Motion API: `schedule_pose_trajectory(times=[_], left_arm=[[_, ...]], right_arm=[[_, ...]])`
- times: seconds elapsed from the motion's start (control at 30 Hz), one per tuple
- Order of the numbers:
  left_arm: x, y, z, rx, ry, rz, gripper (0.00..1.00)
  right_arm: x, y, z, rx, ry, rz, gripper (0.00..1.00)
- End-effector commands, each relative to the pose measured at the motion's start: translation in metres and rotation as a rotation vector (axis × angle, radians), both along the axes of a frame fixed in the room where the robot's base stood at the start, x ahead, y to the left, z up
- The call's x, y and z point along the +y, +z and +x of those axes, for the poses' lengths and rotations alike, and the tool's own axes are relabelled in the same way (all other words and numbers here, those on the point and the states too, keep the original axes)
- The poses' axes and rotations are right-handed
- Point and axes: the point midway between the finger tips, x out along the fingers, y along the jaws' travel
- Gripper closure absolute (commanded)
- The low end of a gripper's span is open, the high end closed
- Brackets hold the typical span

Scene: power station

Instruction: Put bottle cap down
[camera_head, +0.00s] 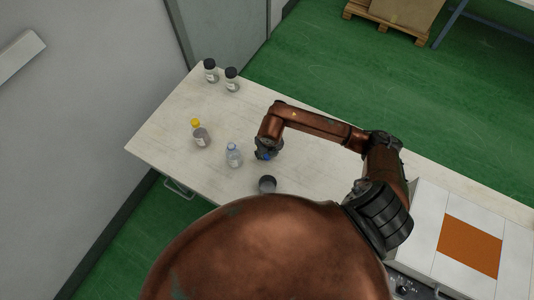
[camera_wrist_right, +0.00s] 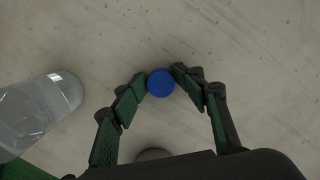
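The blue bottle cap (camera_wrist_right: 161,83) sits between the fingertips of my right gripper (camera_wrist_right: 162,80) in the wrist view, with a finger against each side. In the head view, my right gripper (camera_head: 266,152) is low over the table, and a bit of the blue cap (camera_head: 266,156) shows under it. I cannot tell whether the cap touches the tabletop. A clear bottle (camera_head: 233,155) stands just left of the gripper; it also shows at the left of the wrist view (camera_wrist_right: 38,112). My left gripper is not in view.
The pale table (camera_head: 305,180) also holds a yellow-capped bottle (camera_head: 200,134), two black-capped bottles (camera_head: 210,71) (camera_head: 232,80) at the far left, and a dark round container (camera_head: 267,184) in front of the gripper. An orange panel (camera_head: 470,246) lies at right. The tabletop behind the gripper is clear.

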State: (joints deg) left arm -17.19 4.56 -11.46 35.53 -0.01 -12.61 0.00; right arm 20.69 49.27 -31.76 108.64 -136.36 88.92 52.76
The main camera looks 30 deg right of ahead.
Motion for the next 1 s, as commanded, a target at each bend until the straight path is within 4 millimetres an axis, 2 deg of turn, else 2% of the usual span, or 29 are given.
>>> schedule_pose_trajectory(times=[0.17, 0.4, 0.6, 0.8, 1.0], left_arm=[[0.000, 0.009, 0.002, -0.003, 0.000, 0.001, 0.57], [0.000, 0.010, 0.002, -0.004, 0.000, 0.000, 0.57], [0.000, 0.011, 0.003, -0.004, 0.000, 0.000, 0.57], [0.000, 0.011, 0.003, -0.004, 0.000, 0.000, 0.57], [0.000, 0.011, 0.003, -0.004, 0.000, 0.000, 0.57]], right_arm=[[0.001, 0.021, -0.001, -0.003, 0.002, 0.001, 0.61], [0.002, 0.073, -0.008, -0.006, 0.002, -0.001, 0.61], [0.004, 0.110, -0.015, -0.005, 0.003, -0.001, 0.61], [0.006, 0.128, -0.018, -0.002, 0.001, 0.001, 0.61], [0.005, 0.130, -0.019, -0.001, 0.000, 0.001, 0.61]])
